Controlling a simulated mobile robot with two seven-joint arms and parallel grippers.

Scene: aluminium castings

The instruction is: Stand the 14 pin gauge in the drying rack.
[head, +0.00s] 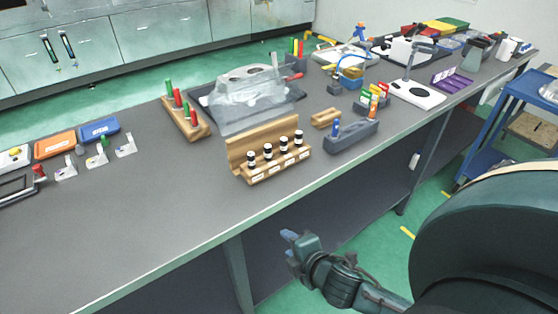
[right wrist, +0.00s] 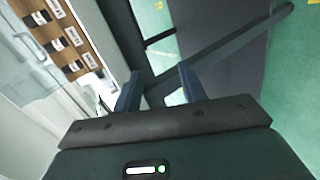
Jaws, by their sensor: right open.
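Several black-and-white pin gauges stand upright in a labelled wooden stand (head: 277,170) at the bench's near side. The label numbers are too small to read, so I cannot tell which gauge is 14. The stand also shows at the upper left of the right wrist view (right wrist: 78,40). A wooden block with red and green handles (head: 187,118) and a grey holder with a blue-topped piece (head: 352,137) are nearby. I cannot tell which thing is the drying rack. My right gripper (head: 290,238) is open and empty, in front of the bench edge; its fingers show in the right wrist view (right wrist: 160,92). My left gripper is out of view.
A clear-covered casting (head: 245,98) sits behind the wooden stand. Orange (head: 55,144) and blue (head: 99,131) bins and small white stands are at the left. The bench (head: 150,215) is bare at its front left. A blue cart (head: 515,100) is at the right.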

